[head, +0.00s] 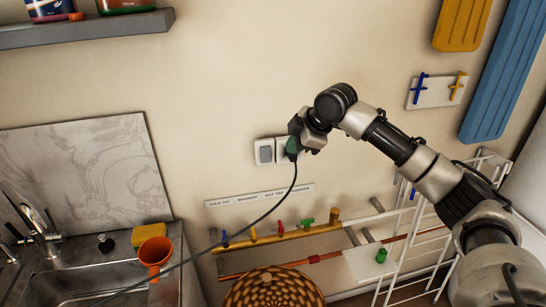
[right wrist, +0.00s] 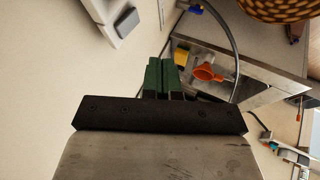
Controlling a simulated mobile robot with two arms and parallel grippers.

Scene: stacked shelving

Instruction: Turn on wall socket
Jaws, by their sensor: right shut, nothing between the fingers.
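A white wall switch plate (head: 264,152) with a grey rocker is on the beige wall in the middle of the head view. A second white plate beside it is mostly hidden behind my right gripper (head: 293,146). My right gripper is close to the plates with its green fingers shut and empty; whether it touches them I cannot tell. In the right wrist view the shut green fingers (right wrist: 163,76) point away from the camera, and a white plate with a grey rocker (right wrist: 126,21) is at the upper left. My left gripper is not in view.
A dark cable (head: 253,222) hangs from near the gripper toward the sink (head: 65,282). Below are a label strip (head: 262,195), pipes with coloured valves (head: 280,237) and a woven basket (head: 275,290). A white wire rack (head: 430,250) stands right.

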